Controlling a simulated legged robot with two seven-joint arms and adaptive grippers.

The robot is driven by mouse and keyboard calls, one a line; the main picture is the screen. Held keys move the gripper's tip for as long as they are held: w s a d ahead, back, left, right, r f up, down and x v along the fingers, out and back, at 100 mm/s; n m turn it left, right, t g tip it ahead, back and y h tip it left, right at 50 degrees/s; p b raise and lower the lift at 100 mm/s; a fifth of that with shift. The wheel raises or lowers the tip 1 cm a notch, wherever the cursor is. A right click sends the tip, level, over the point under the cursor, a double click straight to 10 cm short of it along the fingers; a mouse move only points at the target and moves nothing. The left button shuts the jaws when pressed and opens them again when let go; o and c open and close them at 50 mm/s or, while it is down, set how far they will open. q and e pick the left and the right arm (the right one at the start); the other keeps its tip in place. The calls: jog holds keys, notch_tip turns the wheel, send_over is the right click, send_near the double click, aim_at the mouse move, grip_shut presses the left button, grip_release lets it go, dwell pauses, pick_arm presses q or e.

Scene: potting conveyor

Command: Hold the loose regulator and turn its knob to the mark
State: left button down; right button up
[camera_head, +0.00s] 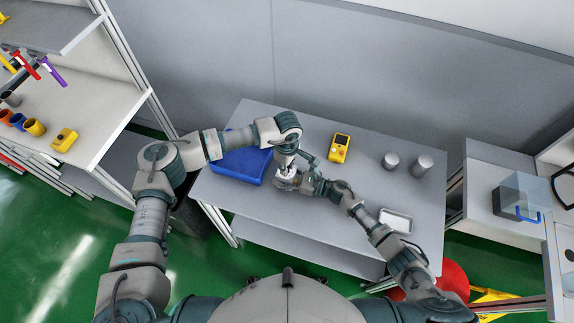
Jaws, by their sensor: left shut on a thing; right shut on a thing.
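The regulator (283,183) is a small greyish thing held just above the table, mostly hidden between my two grippers. My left gripper (286,170) comes down on it from above and is shut on it. My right gripper (297,182) reaches it from the right side and is also shut on it. The grippers are close together, near the front middle of the table. The knob and the mark are too small and too covered to make out, so I cannot tell how the knob is turned.
The grey table (350,195) carries a blue bin (240,165) at left, a yellow handheld device (340,148), two metal cylinders (391,161) (421,165) and a white tray (396,220). Shelves (75,105) stand at left. A red round object (448,280) lies at lower right.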

pick_arm(q)
jog(key=m, duration=0.5)
jog(key=shift+d+r+m, duration=0.1)
jog(key=shift+d+m, duration=0.2)
jog(key=shift+m, duration=0.1)
pick_arm(e)
jog(key=shift+s+a, duration=0.25)
jog(key=shift+a, duration=0.05)
pick_arm(q)
jog(key=c, duration=1.2)
grip_release()
jog(key=shift+o, duration=1)
jog(key=shift+a, duration=0.15)
pick_arm(e)
jog(key=shift+w+d, duration=0.1)
jog(key=shift+d, duration=0.05)
